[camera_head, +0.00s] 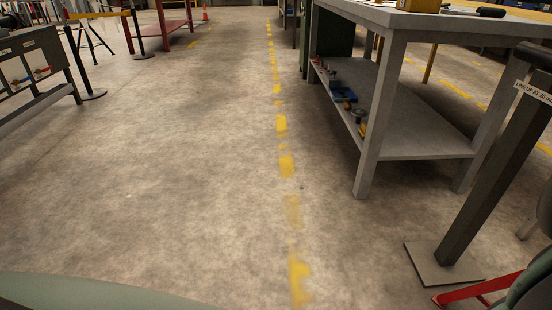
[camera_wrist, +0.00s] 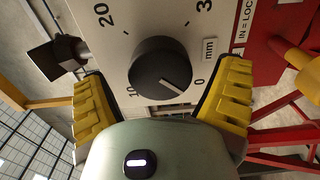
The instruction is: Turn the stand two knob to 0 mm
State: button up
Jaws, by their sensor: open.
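In the wrist view a round black knob (camera_wrist: 160,75) with a white pointer line sits on a white dial plate (camera_wrist: 140,22). The plate carries the marks 0, 10, 20, a partly cut-off 3 and "mm". The pointer line slants to the lower right, close to the 0 mark (camera_wrist: 199,82); its exact reading is hard to tell. My gripper (camera_wrist: 165,72) is open, with one yellow-padded finger on each side of the knob. Gaps show between the fingers and the knob. The head view shows neither the knob nor my gripper.
A red panel with "IN = LOC..." lettering (camera_wrist: 248,20) and an orange-yellow part (camera_wrist: 297,55) are right of the dial. A dark block on a rod (camera_wrist: 52,55) is at left.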

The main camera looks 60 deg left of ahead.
jog(key=v, duration=1)
jog(key=shift+s, duration=0.15)
